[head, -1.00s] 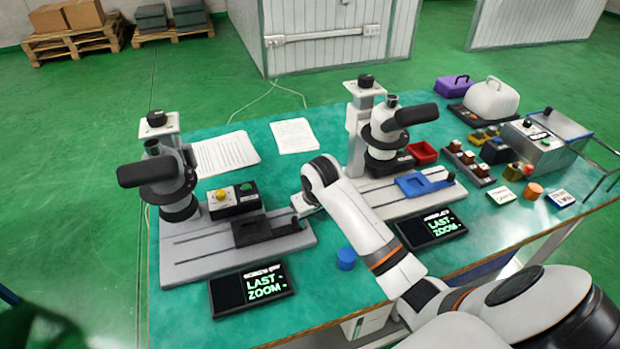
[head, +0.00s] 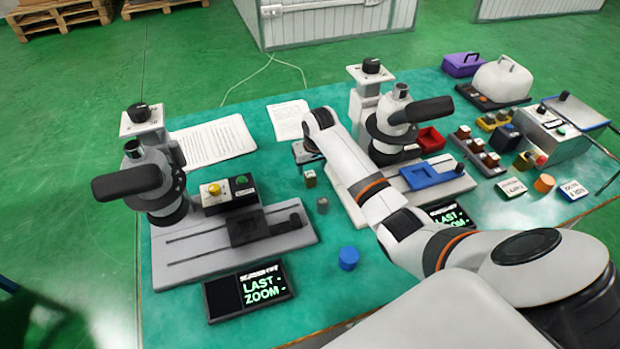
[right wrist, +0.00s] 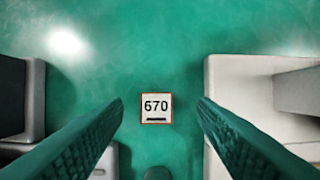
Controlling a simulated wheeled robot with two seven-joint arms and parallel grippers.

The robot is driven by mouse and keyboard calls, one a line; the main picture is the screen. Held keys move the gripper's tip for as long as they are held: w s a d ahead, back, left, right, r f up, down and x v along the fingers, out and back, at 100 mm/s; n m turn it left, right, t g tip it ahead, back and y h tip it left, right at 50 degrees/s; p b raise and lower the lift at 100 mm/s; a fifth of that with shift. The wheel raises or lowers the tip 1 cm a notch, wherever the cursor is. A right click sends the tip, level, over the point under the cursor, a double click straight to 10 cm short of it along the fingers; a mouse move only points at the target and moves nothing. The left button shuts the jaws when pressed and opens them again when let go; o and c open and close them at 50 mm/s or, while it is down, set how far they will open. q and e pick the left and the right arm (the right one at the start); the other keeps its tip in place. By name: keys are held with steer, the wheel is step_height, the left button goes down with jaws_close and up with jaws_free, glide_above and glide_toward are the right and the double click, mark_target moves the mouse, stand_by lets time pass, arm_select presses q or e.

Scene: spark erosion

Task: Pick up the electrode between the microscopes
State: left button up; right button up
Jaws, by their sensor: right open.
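A small upright block, which looks like the electrode (head: 310,179), stands on the green table between the left microscope (head: 152,185) and the right microscope (head: 390,125). In the right wrist view its top (right wrist: 156,107) shows a white label reading 670 with a copper-coloured rim. My right gripper (head: 308,158) is over that gap, just beyond the block in the head view. In the right wrist view its two fingers (right wrist: 160,108) are apart, with the block framed between them and not visibly touched. The height between fingertips and block is hard to tell. My left gripper is not in view.
A grey cylinder (head: 322,205) stands close in front of the block. The microscope bases (head: 190,265) and (head: 385,208) flank the gap closely. A blue cylinder (head: 348,259) stands nearer me. Paper sheets (head: 213,142) lie behind; small blocks and a control box crowd the right.

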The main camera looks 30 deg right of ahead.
mark_target(311, 175)
steer(key=f, duration=0.3)
steer(key=shift+a+f, duration=0.2)
steer(key=shift+f, duration=0.15)
steer(key=shift+w+f, duration=0.15)
steer(key=shift+f, duration=0.35)
steer(key=shift+r, duration=0.15)
jaws_close()
